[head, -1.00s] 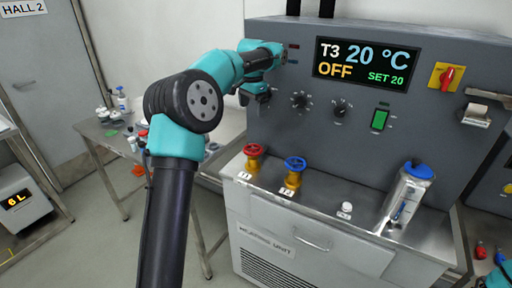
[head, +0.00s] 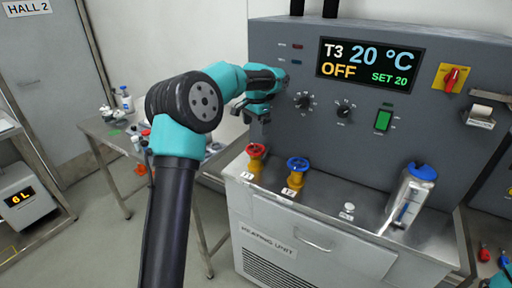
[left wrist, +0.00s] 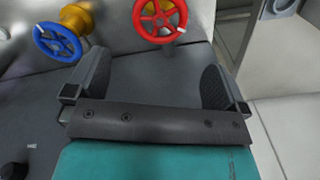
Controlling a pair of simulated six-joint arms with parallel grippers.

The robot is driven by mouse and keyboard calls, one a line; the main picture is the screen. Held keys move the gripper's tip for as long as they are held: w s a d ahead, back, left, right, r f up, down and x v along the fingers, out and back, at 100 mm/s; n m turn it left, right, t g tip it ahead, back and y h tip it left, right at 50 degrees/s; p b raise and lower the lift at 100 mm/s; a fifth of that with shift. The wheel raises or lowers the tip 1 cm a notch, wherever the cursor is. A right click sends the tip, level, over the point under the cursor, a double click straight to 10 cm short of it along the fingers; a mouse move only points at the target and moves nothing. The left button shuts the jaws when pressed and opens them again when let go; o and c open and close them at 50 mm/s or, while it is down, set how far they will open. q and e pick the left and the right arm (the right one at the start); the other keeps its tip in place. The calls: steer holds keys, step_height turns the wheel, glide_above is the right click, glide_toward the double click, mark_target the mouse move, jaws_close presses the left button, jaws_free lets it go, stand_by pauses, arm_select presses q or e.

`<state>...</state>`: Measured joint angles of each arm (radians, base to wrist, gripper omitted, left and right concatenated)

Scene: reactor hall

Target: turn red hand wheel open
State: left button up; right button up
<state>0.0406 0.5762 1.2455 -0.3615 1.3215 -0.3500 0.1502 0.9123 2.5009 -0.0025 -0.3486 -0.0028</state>
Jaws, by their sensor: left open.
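The red hand wheel (head: 256,150) sits on a brass valve at the left of the heating unit's steel ledge. In the left wrist view the red wheel (left wrist: 160,18) is at the top, just beyond the fingers and between their lines. My left gripper (head: 258,112) is above the red wheel, apart from it. In the left wrist view my left gripper (left wrist: 157,72) is open with nothing between its fingers. Only a small teal piece of my right arm shows at the lower right corner of the head view; its gripper is not visible.
A blue hand wheel (head: 297,163) stands close to the right of the red one. The panel display (head: 367,65) reads T3 20 °C, OFF, SET 20. A side table is at left.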

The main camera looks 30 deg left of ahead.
mark_target(256, 148)
arm_select(q)
step_height(256, 148, down, 10)
stand_by(0.4)
steer(key=shift+c, duration=0.2)
steer(key=c, duration=0.7)
steer(key=shift+r+n, duration=0.1)
steer(key=shift+n, duration=2.3)
steer(key=o, duration=0.7)
steer(key=shift+o, duration=0.2)
step_height(256, 148, up, 17)
steer(key=shift+r, duration=0.2)
steer(key=shift+f, duration=0.1)
